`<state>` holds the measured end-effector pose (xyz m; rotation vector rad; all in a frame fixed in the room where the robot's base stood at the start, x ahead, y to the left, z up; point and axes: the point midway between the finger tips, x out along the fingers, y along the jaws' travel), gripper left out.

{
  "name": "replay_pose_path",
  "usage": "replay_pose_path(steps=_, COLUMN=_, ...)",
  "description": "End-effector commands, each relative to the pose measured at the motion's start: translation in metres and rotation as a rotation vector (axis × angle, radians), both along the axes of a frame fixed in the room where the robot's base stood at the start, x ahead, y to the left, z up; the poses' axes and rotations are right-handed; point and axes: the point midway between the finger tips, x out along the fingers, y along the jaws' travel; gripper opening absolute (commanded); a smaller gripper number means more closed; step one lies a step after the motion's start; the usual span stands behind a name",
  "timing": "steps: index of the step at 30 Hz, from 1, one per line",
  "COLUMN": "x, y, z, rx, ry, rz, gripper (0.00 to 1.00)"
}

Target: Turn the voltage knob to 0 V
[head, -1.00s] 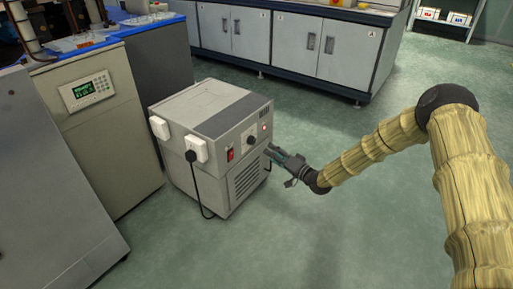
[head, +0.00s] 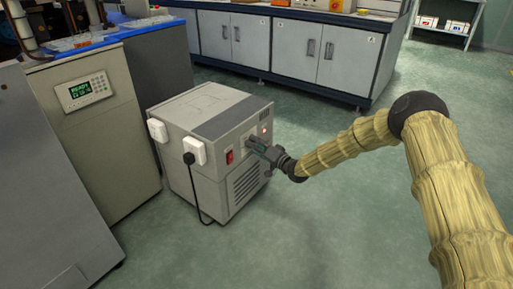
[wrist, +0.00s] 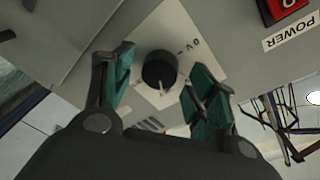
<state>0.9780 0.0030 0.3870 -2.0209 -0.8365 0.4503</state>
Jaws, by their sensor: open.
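The black voltage knob (wrist: 160,70) sits on a pale plate on the machine's front panel in the wrist view. A "0 V" label (wrist: 188,47) is printed beside it, upper right and upside down. A light pointer mark on the knob faces down in the picture, away from that label. My gripper (wrist: 164,63) is open, with one green-padded finger on each side of the knob and gaps visible. In the head view my gripper (head: 258,147) is at the front of the grey power box (head: 208,185) and hides the knob. Whether the fingers touch the panel is unclear.
A red power switch (head: 229,157) is left of my gripper on the same panel; it also shows in the wrist view (wrist: 287,8). White plugs (head: 194,151) and a black cable are on the box's side. Open floor (head: 330,220) lies to the right.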

Motion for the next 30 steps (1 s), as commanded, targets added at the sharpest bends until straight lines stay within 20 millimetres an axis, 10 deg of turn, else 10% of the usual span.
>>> replay_pose_path(steps=5, x=-0.0002, y=-0.0002, z=0.0000, rx=0.000, ry=0.000, rz=0.000, gripper=0.55)
replay_pose_path(steps=12, x=-0.0003, y=-0.0005, z=0.0000, rx=0.000, ry=0.000, rz=0.000, gripper=0.12)
replay_pose_path(steps=30, x=-0.0008, y=0.0006, z=0.0008, rx=-0.110, ry=-0.149, rz=0.001, gripper=0.11)
